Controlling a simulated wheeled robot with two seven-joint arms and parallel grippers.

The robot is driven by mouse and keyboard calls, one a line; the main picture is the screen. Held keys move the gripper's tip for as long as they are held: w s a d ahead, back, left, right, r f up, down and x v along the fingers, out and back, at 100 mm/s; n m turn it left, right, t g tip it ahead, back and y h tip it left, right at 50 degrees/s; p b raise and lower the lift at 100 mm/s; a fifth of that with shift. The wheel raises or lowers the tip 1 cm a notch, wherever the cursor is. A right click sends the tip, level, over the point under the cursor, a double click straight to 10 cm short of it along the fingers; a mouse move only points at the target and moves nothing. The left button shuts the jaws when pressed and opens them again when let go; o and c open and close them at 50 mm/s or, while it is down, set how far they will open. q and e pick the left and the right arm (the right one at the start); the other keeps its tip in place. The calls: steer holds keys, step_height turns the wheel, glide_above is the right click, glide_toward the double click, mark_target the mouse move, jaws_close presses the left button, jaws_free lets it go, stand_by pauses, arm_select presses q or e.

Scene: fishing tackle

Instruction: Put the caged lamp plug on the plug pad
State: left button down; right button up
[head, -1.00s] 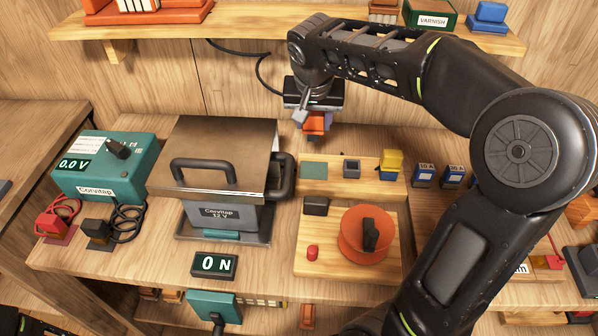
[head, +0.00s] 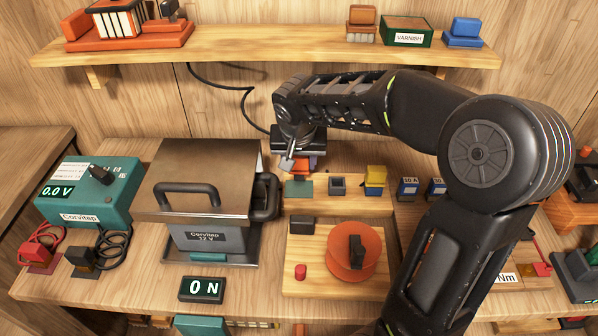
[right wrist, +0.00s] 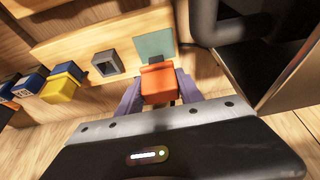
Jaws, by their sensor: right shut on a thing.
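My right gripper (head: 300,160) is shut on an orange block-shaped plug (head: 306,165), which I take for the caged lamp plug. In the right wrist view the plug (right wrist: 158,84) sits between the two grey fingers. The teal plug pad (head: 299,189) lies on the wooden strip, bare where it shows. In the head view the plug is just behind and above the pad; in the right wrist view the pad (right wrist: 155,43) shows just beyond the plug, apart from it. The plug's underside is hidden. My left gripper is not in view.
A grey socket block (head: 337,186) and a yellow-and-blue block (head: 375,176) stand right of the pad. A black-handled metal-lidded box (head: 200,180) stands close on the left. An orange reel (head: 351,260) is in front. A black cord (head: 245,100) hangs on the wall.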

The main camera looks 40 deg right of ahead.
mark_target(299, 169)
steer(key=shift+f, duration=1.85)
steer(key=shift+f, duration=0.2)
steer(key=o, duration=1.4)
steer(key=shift+r, duration=0.15)
steer(key=shift+r, duration=0.2)
steer(key=v, duration=1.1)
steer(key=shift+s+a+r, duration=0.15)
steer(key=shift+a+r, duration=0.05)
steer(key=shift+r, duration=0.15)
